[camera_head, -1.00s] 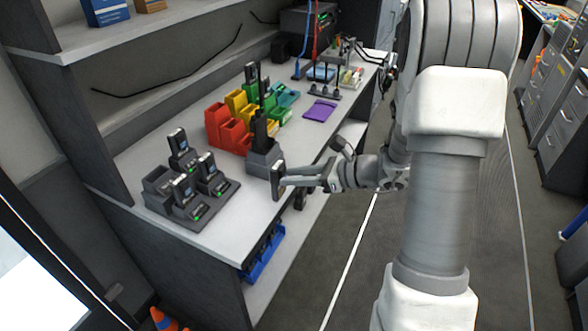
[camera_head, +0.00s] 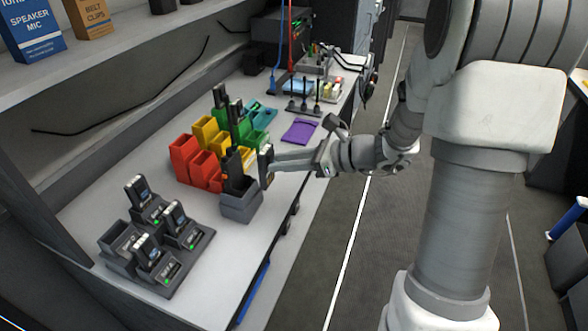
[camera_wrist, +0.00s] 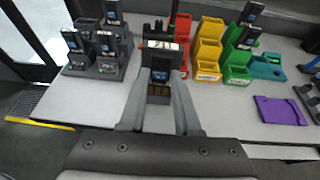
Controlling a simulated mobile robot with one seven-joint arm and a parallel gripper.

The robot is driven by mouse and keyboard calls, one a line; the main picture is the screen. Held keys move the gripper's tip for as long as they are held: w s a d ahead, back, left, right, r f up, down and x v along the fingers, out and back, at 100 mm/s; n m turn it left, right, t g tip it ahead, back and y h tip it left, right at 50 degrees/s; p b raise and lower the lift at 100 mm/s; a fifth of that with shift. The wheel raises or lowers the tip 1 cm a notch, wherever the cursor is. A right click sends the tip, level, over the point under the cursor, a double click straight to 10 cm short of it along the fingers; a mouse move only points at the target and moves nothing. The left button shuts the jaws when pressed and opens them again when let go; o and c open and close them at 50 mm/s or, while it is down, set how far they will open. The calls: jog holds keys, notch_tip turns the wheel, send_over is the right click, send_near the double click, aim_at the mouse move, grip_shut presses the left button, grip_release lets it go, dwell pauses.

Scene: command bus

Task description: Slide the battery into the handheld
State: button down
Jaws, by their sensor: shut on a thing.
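My gripper (camera_head: 268,162) is shut on a dark battery (camera_head: 264,167). The battery also shows between the two fingers in the wrist view (camera_wrist: 160,72), with a blue label and gold contacts near its lower end. In the head view the battery is held upright just right of the black handheld (camera_head: 232,166), which stands upright in a grey holder (camera_head: 241,207) on the bench. Whether the battery touches the handheld I cannot tell. In the wrist view the battery hides most of the handheld and the holder.
A grey multi-bay charger (camera_head: 172,272) with several batteries and green lights stands at the front left of the bench (camera_head: 85,215). Red bins (camera_head: 184,160), yellow bins and green bins stand behind the holder. A purple mat (camera_head: 299,131) lies farther along the bench.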

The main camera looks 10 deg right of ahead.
aim_at(271, 158)
jog(key=shift+s+a+r, duration=0.1)
jog(key=shift+a+r, duration=0.2)
jog(key=shift+r, duration=0.25)
jog(key=shift+s+a+r, duration=0.1)
jog(key=shift+a+r, duration=0.2)
jog(key=shift+r, duration=0.2)
jog(key=shift+b+x, duration=1)
jog(key=shift+x, duration=1.15)
jog(key=shift+w+a+f+b, duration=0.25)
jog(key=shift+f+b, duration=0.45)
jog(key=shift+f, duration=0.2)
jog(key=shift+w+a+f+b, duration=0.25)
jog(key=shift+f+b, duration=0.45)
jog(key=shift+f, duration=0.2)
jog(key=shift+w+a+f+b, duration=0.15)
jog(key=shift+a+f+b, duration=0.1)
jog(key=shift+f+b, duration=0.55)
jog(key=shift+f, duration=0.35)
jog(key=c, duration=0.5)
grip_release()
jog(key=shift+c, duration=0.2)
jog(key=shift+d, duration=0.1)
